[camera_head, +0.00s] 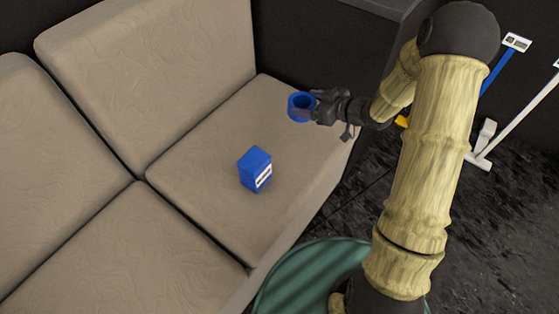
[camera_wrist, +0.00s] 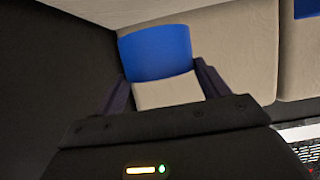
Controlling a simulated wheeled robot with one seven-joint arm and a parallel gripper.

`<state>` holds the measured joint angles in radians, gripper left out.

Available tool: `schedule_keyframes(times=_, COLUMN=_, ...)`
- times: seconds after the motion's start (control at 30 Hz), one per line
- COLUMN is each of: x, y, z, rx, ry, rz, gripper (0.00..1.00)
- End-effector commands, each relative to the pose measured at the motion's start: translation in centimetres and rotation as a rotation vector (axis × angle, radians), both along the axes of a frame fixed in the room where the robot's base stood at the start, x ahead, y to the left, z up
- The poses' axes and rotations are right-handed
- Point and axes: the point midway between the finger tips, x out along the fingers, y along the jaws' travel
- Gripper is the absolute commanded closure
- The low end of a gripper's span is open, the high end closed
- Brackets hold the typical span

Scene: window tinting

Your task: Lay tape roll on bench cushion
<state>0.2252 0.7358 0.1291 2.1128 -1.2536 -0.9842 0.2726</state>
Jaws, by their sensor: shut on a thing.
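The blue tape roll (camera_head: 301,107) is at my gripper (camera_head: 318,108) in the head view, over the right part of the beige bench cushion (camera_head: 205,150). My gripper is shut on the roll. In the wrist view the blue roll (camera_wrist: 155,52) shows just beyond the two dark fingers of my gripper (camera_wrist: 165,85), with beige cushion below it. I cannot tell whether the roll touches the cushion or hangs a little above it.
A blue box (camera_head: 255,169) with a white label stands on the same seat cushion, nearer the front. Beige back cushions (camera_head: 150,60) rise behind. A green round thing (camera_head: 310,275) is on the floor in front. Blue and white long-handled tools (camera_head: 500,65) are at right.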

Motion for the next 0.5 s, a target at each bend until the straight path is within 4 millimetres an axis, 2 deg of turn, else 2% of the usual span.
schedule_keyframes(times=0.33, x=-0.1, y=0.0, z=-0.1, rx=0.001, ry=0.0, rz=0.007, gripper=0.5)
schedule_keyframes(times=0.5, x=-0.1, y=0.1, z=-2.5, rx=0.003, ry=0.004, rz=0.007, gripper=0.5)
